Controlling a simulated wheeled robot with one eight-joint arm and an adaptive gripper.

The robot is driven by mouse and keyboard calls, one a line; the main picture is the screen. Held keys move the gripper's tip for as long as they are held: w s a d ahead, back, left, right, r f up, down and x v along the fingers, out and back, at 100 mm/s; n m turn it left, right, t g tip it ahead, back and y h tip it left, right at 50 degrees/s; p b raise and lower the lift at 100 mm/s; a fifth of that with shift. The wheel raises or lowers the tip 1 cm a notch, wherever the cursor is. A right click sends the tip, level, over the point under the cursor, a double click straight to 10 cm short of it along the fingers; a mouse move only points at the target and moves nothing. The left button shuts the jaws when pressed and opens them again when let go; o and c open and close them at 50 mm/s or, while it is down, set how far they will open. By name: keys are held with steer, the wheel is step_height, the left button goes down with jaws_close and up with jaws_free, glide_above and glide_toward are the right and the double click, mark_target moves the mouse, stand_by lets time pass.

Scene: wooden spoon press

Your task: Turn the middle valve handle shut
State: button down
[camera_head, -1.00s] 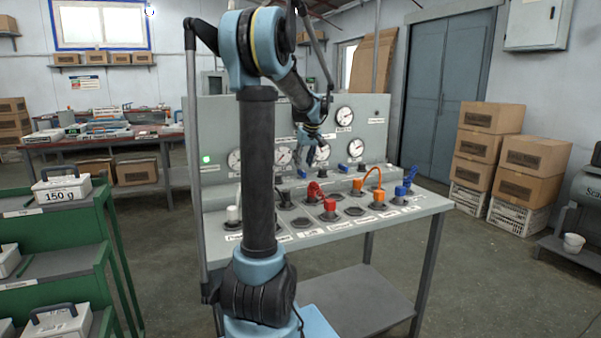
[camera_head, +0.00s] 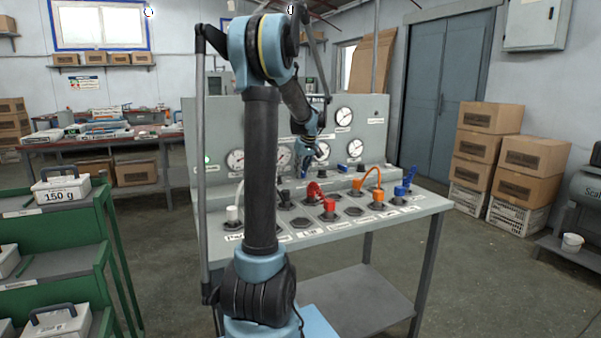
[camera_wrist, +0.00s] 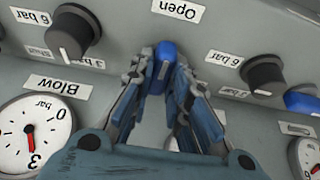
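The middle valve handle is a blue lever (camera_wrist: 163,66) below the upside-down "Open" label (camera_wrist: 180,10) in the wrist view. It lies along the picture's vertical and points towards that label. My gripper (camera_wrist: 162,75) has its fingers drawn together in a V, with one tip on each side of the lever and no clear gap. In the head view, my gripper (camera_head: 307,170) is down at the front of the console (camera_head: 222,130); the lever there is mostly hidden by it. Another blue valve handle (camera_head: 343,168) stands to the right.
Black knobs flank the lever in the wrist view, one left (camera_wrist: 72,34) and one right (camera_wrist: 264,74). A gauge marked "Blow" (camera_wrist: 35,132) is at the left. Red (camera_head: 329,207) and orange (camera_head: 377,196) fittings stand on the console's shelf. A green rack (camera_head: 60,265) is at the left.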

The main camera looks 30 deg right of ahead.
steer(key=shift+m, duration=0.4)
steer(key=m+h, duration=0.1)
steer(key=m, duration=0.2)
steer(key=shift+a+m+h, duration=0.15)
steer(key=shift+m+h, duration=0.25)
steer(key=m+g+h, duration=0.1)
steer(key=m, duration=0.2)
steer(key=shift+w+m, duration=0.1)
steer(key=shift+m, duration=0.2)
steer(key=m+g, duration=0.1)
steer(key=m, duration=0.1)
steer(key=m+h, duration=0.1)
steer(key=m, duration=0.1)
steer(key=shift+w+a+m+g, duration=0.1)
steer(key=shift+m+g, duration=0.2)
steer(key=shift+g, duration=0.1)
steer(key=shift+w+m+g+h, duration=0.1)
steer(key=shift+m+g+h, duration=0.4)
steer(key=shift+m, duration=1.3)
steer(key=shift+y, duration=0.3)
steer(key=c, duration=1.5)
jaws_free()
steer(key=shift+f+g, duration=0.15)
steer(key=shift+g, duration=0.15)
